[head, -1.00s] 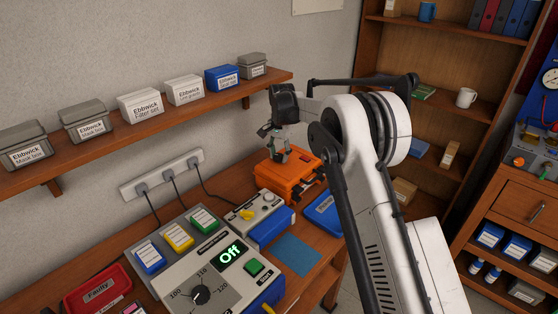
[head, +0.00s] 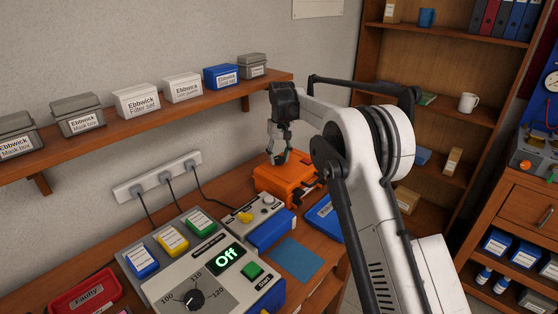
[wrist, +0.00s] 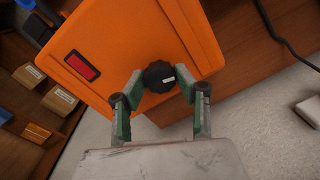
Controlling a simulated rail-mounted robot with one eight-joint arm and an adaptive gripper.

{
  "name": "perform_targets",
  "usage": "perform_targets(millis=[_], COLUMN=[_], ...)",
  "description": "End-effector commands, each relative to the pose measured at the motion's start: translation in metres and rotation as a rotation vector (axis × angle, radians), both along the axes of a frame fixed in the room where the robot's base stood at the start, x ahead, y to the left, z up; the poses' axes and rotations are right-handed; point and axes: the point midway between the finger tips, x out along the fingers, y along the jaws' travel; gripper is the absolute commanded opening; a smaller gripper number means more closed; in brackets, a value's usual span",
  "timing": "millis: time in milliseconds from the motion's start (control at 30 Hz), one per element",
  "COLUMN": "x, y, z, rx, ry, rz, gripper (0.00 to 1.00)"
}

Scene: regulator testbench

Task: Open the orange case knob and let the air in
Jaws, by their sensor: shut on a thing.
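The orange case (head: 280,181) stands on the wooden bench against the wall; it also fills the upper middle of the wrist view (wrist: 120,38). Its black round knob (wrist: 158,76) sits on the orange face, with a white mark that points right in the wrist view. A dark red window (wrist: 82,66) lies to the left of the knob. My gripper (wrist: 161,80) has its green-padded fingers on either side of the knob, shut on it.
A control box with a green "Off" display (head: 228,257) and a small grey box with a yellow knob (head: 245,217) stand to the front. A blue tray (head: 325,218) lies right of the case. A shelf with boxes (head: 183,87) runs above.

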Motion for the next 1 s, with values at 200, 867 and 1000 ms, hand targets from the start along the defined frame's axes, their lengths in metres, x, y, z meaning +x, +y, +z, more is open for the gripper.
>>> perform_targets(millis=[200, 867, 1000], x=[0.0004, 0.0005, 0.0005], y=[0.0002, 0.0003, 0.0004], z=[-0.0005, 0.0004, 0.0004], rx=[-0.001, 0.0, 0.0], ry=[-0.001, -0.002, -0.002], rz=[0.15, 0.3, 0.299], gripper=[0.04, 0.04, 0.04])
